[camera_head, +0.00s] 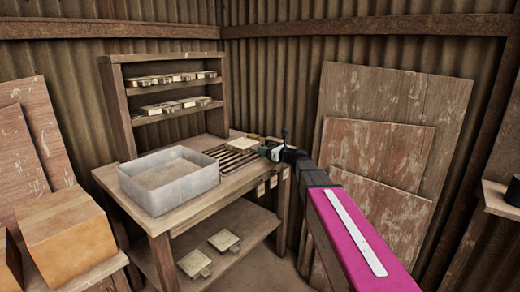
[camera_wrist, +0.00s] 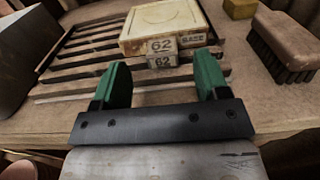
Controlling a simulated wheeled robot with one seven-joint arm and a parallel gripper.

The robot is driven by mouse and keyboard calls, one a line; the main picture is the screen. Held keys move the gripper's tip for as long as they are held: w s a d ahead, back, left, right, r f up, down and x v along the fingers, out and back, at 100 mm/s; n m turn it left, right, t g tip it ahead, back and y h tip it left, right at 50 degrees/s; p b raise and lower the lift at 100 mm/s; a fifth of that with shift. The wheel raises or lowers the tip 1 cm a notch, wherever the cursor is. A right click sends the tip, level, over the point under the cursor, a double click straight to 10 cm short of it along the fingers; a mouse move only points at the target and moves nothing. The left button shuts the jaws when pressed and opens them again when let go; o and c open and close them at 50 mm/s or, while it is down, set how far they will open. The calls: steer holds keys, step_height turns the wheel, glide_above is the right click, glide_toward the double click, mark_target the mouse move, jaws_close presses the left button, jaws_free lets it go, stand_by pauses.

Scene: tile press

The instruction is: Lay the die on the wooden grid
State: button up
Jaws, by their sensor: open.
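The die (camera_head: 243,144) is a pale cream block at the right part of the wooden grid (camera_head: 228,160), on the bench. In the wrist view the die (camera_wrist: 160,20) appears to lie flat over the dark slats of the grid (camera_wrist: 85,62), with "62" and "BASE" on its near side. My gripper (camera_head: 275,152) is at the bench's right end in the head view. The grid under the die is hidden.
A grey metal tray (camera_head: 168,200) stands left of the grid. A brush (camera_wrist: 285,45) and a yellow block (camera_wrist: 239,8) lie to the right in the wrist view. A rack (camera_head: 165,92) behind holds several similar dies. Two more lie on the lower shelf (camera_head: 230,215).

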steer(key=v, duration=0.7)
steer(key=s+d+f+n+g+h, duration=0.1)
steer(key=s+f+n+g+h, duration=0.25)
steer(key=s+f+n, duration=0.55)
steer(key=s+d+f+n+g+h, duration=0.2)
steer(key=s+f+n+g+h, duration=0.3)
steer(key=f, duration=0.6)
steer(key=s+d+f+n+g+h, duration=0.1)
steer(key=s+d+f+n+h, duration=0.1)
steer(key=s+d+f+n, duration=0.2)
steer(key=s+d+f+n+g+h, duration=0.1)
steer(key=s+d+f+n+h, duration=0.2)
steer(key=s+d+n, duration=0.3)
steer(key=s+f+n, duration=0.1)
steer(key=s, duration=0.2)
steer(key=shift+s+f+n+h, duration=0.15)
steer(key=shift+f+n+h, duration=0.15)
steer(key=shift+f+h, duration=0.05)
steer(key=shift+g, duration=0.25)
